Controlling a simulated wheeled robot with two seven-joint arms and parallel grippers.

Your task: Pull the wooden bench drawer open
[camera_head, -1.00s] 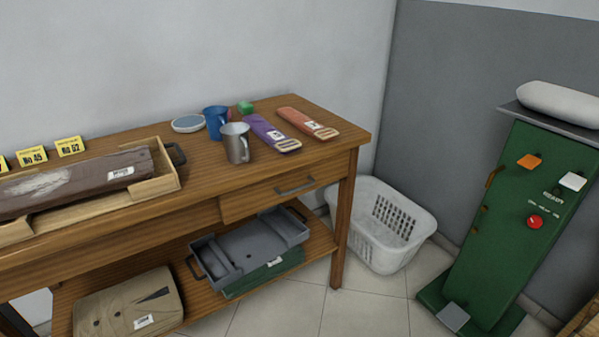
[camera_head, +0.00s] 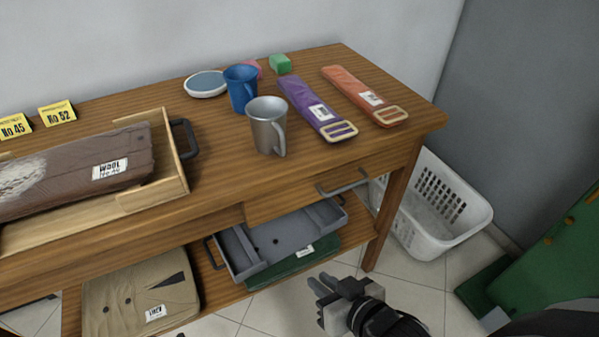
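The wooden bench (camera_head: 215,225) fills the left and middle of the head view. Its drawer (camera_head: 290,202) is at the right end under the top, and its front looks closed. A grey bar handle (camera_head: 343,184) is on the drawer front. My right gripper (camera_head: 318,297) is in front of the bench, below the handle in the picture and apart from it. It seems to hold nothing, but the gap between its fingers is unclear.
A metal mug (camera_head: 268,128), blue mug (camera_head: 241,88), purple strap (camera_head: 312,108) and orange strap (camera_head: 362,95) lie on the top. A grey tray (camera_head: 270,240) sits on the lower shelf. A white basket (camera_head: 428,225) stands right of the bench.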

